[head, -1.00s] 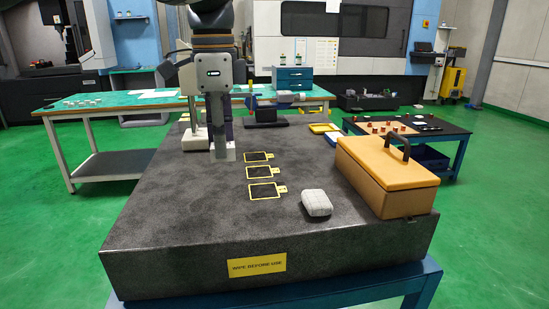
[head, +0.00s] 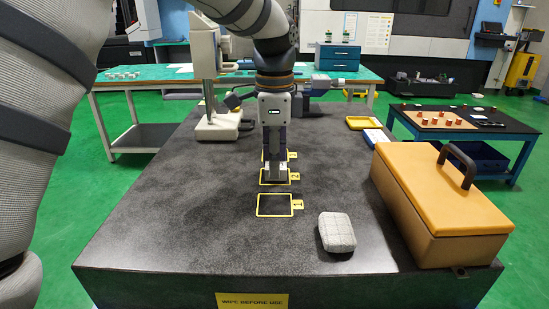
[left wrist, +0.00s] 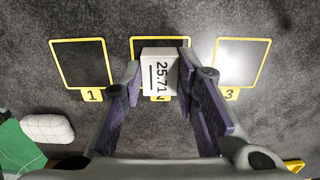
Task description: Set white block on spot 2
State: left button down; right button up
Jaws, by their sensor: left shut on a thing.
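My left gripper (head: 275,165) points down over spot 2 (head: 265,181) on the granite plate. It is shut on the white block (left wrist: 160,72), a small pale block marked 25.71. In the left wrist view the block lies between the two fingers (left wrist: 160,85) and covers much of spot 2 (left wrist: 160,41), a yellow-outlined dark square, and part of its number tag. I cannot tell whether the block touches the plate. Spot 1 (left wrist: 82,65) is empty on one side and spot 3 (left wrist: 242,62) is empty on the other. My right gripper is out of view.
A grey-white cloth pad (head: 337,232) lies right of spot 1. An orange case (head: 440,205) with a dark handle stands at the plate's right. A white stand (head: 220,125) is at the back left. The plate's left part (head: 170,220) is clear.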

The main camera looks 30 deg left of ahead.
pick_arm(q)
jog(key=c, duration=1.2)
grip_release()
jog(key=shift+c, duration=0.2)
jog(key=shift+r, duration=0.1)
notch_tip(320, 180, up, 12)
jog(key=shift+b, duration=0.3)
